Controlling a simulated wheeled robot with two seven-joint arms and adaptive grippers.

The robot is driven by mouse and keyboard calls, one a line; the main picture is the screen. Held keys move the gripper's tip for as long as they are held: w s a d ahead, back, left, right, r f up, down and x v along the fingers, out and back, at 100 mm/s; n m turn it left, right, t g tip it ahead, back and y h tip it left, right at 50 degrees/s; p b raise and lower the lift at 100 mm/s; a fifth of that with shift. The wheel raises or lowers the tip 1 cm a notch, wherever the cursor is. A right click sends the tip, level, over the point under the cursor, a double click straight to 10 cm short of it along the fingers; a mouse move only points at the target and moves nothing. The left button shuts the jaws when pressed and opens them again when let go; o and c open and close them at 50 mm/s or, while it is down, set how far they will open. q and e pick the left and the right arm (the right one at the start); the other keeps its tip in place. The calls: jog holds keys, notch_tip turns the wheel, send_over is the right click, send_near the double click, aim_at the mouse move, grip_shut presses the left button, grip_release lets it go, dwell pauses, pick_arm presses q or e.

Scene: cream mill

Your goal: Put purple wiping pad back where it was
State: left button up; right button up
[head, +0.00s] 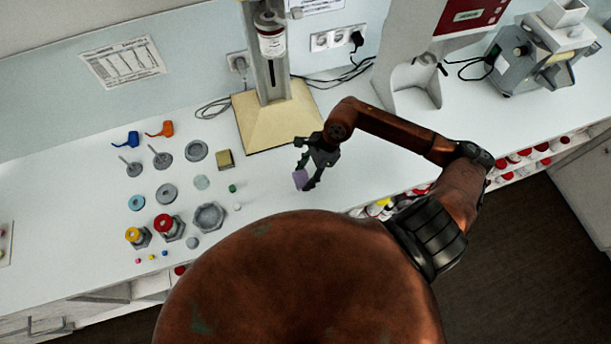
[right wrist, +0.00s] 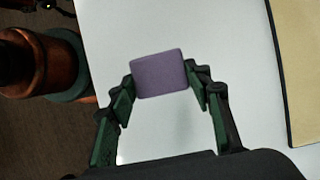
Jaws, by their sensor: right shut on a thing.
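The purple wiping pad (head: 300,179) is held between the fingertips of my right gripper (head: 306,176), over the white bench top. The right wrist view shows the pad (right wrist: 159,74) as a flat purple block with a finger of the gripper (right wrist: 162,85) on each side of it. I cannot tell from these views how high the pad is above the bench. My left gripper is not in view.
A machine with a cream base (head: 268,118) stands behind the right gripper. Several small parts, including a brass block (head: 224,159) and a grey hexagonal part (head: 209,217), lie to the left.

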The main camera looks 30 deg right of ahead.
aim_at(305, 178)
jog(key=shift+w+d+f, duration=0.15)
jog(key=shift+w+f, duration=0.1)
jog(key=shift+f, duration=0.1)
jog(key=shift+w+d+f, duration=0.2)
jog(key=shift+w+f, duration=0.05)
jog(key=shift+f, duration=0.2)
notch_tip(305, 178, down, 3)
jog(key=shift+r+p, duration=0.1)
jog(key=shift+p, duration=0.6)
jog(key=shift+f, duration=0.3)
jog(key=o, duration=1.1)
jog(key=shift+r, duration=0.1)
jog(key=shift+o, duration=0.2)
jog(key=shift+r, duration=0.1)
